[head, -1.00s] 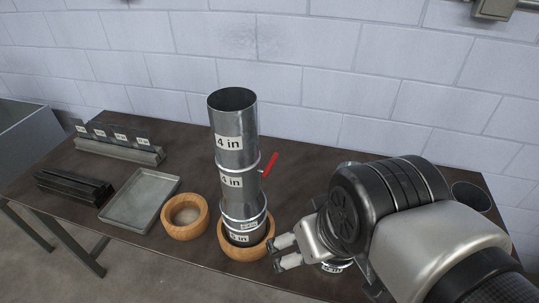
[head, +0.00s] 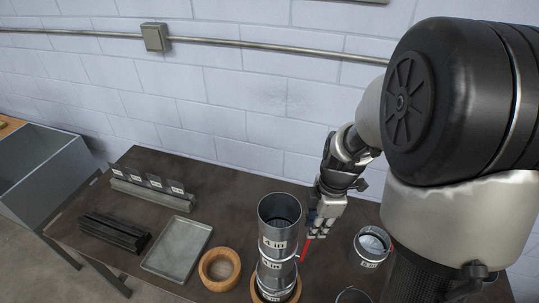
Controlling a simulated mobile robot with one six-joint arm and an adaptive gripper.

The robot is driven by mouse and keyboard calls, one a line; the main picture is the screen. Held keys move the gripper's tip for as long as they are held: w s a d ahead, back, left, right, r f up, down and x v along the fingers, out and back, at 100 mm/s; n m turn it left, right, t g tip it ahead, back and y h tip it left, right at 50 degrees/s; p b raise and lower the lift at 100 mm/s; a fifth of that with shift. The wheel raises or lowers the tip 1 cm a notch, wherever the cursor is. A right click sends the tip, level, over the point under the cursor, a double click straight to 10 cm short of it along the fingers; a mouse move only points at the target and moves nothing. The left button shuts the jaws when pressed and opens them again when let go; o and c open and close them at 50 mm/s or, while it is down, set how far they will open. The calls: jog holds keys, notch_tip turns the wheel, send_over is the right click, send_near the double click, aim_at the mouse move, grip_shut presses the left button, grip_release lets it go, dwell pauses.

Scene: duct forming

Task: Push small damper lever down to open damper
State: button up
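A stack of round metal duct pieces (head: 279,215) with "4 in" labels stands upright in a wooden ring (head: 256,294). The small damper's red lever (head: 305,251) sticks out from the stack's right side and slants upward. My gripper (head: 319,232) is just above and right of the lever, fingers pointing down. It is close to the lever's upper end; I cannot tell whether they touch. The finger gap is too small to judge, and no held object shows.
A wider metal duct piece (head: 371,249) with a red part at its right edge stands to the right. An empty wooden ring (head: 233,258), a metal tray (head: 160,266), dark bars (head: 113,232) and a labelled rack (head: 150,193) lie left. The wall is behind.

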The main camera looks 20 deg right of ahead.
jog(key=shift+w+d+f+n+p, duration=0.1)
jog(key=shift+w+d+n+p, duration=0.15)
jog(key=shift+w+n+p, duration=0.35)
jog(key=shift+c, duration=1.3)
jog(key=shift+w+f, duration=0.1)
jog(key=shift+f, duration=0.05)
grip_shut()
jog(key=shift+a+f+b, duration=0.2)
jog(key=shift+f+b, duration=0.8)
jog(key=shift+f, duration=0.75)
jog(key=shift+a+f+b, duration=0.15)
jog(key=shift+f+b, duration=0.8)
jog(key=shift+f, duration=0.8)
